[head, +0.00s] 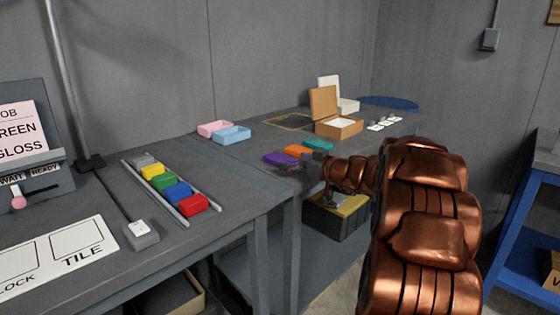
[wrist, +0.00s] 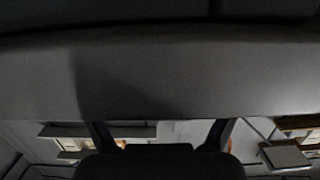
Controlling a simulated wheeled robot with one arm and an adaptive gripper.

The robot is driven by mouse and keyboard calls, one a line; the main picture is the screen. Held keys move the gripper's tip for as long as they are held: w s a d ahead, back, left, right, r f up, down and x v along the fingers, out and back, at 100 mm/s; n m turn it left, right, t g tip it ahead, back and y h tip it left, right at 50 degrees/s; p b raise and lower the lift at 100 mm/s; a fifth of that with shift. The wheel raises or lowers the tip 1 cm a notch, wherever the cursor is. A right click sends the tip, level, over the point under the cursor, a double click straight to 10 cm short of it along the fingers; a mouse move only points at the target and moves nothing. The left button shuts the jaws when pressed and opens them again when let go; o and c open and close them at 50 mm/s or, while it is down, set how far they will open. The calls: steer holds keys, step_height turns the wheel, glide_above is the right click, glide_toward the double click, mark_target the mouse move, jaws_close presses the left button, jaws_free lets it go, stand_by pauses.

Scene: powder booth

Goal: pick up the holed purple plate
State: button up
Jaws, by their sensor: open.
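The purple plate (head: 280,158) lies flat near the front edge of the far grey table in the head view, leftmost of three coloured plates. Its hole is too small to make out. My gripper (head: 303,181) is at the table's front edge, just to the right of and in front of the purple plate, apart from it as far as I can tell. In the wrist view my gripper (wrist: 160,138) has its two dark fingers spread with nothing seen between them. The purple plate does not show there; a broad grey surface fills much of that view.
An orange plate (head: 297,151) and a teal plate (head: 318,144) lie close to the right of the purple one. An open cardboard box (head: 338,128) stands behind them. Pink (head: 214,129) and blue (head: 232,134) trays stand to the left. A yellow-topped dark bin (head: 338,215) is below.

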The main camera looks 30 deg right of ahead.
mark_target(283, 159)
steer(key=shift+a+x, duration=0.2)
steer(key=shift+x, duration=1.85)
steer(key=shift+s, duration=0.15)
steer(key=shift+c, duration=0.4)
steer(key=c, duration=1.3)
steer(key=shift+r+b, duration=0.1)
steer(key=shift+b, duration=0.7)
